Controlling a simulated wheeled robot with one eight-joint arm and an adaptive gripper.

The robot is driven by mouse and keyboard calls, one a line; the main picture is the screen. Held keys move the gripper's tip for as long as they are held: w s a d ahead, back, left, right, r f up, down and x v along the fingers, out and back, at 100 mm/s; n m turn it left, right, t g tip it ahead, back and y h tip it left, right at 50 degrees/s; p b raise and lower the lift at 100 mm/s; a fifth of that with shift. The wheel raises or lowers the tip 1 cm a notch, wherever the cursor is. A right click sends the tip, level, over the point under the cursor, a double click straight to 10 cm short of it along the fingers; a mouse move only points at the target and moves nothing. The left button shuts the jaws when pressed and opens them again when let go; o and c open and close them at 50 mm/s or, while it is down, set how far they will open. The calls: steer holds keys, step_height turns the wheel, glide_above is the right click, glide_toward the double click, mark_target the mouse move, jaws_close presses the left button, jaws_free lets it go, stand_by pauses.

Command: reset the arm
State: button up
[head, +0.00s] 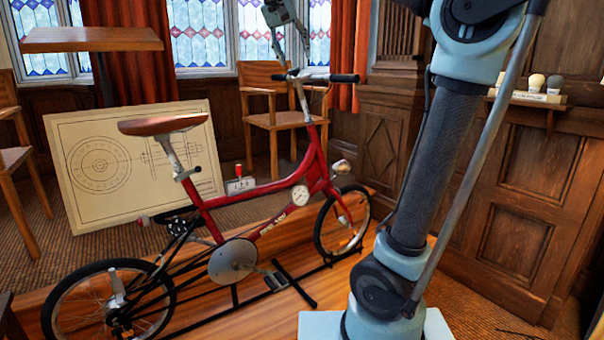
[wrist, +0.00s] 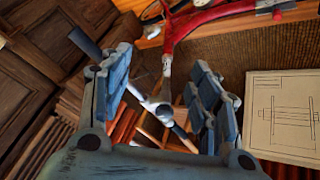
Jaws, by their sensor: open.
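My gripper (head: 290,42) shows at the top of the head view, partly cut off, above the handlebar (head: 325,78) of a red bicycle (head: 262,222). In the wrist view my gripper (wrist: 163,70) is open, with its two padded fingers spread apart. The pale handlebar stem (wrist: 166,68) and red frame (wrist: 215,14) of the bicycle show between and beyond the fingers. I see nothing held. I cannot tell how close the fingers are to the handlebar.
A drafting board with a wheel drawing (head: 85,202) leans behind the bicycle. A wooden chair (head: 290,118) stands behind the handlebar. Panelled wall (head: 520,235) and a small shelf with bulbs (head: 530,99) are at the right.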

steer(key=s+d+f+g, duration=0.2)
steer(key=s+d+f, duration=0.2)
steer(key=d+f, duration=0.75)
steer(key=s+d+f+y, duration=0.1)
steer(key=s+d+f, duration=0.2)
steer(key=f, duration=1)
steer(key=s+d+f+g+y, duration=0.1)
steer(key=s+d+f, duration=0.2)
steer(key=s+f, duration=0.7)
steer(key=s+d+f+n+y, duration=0.1)
steer(key=s+d+f, duration=0.3)
steer(key=f, duration=1.3)
steer(key=s, duration=0.3)
steer(key=shift+s+f+y, duration=0.15)
steer(key=shift+s+y, duration=0.05)
steer(key=shift+y, duration=0.1)
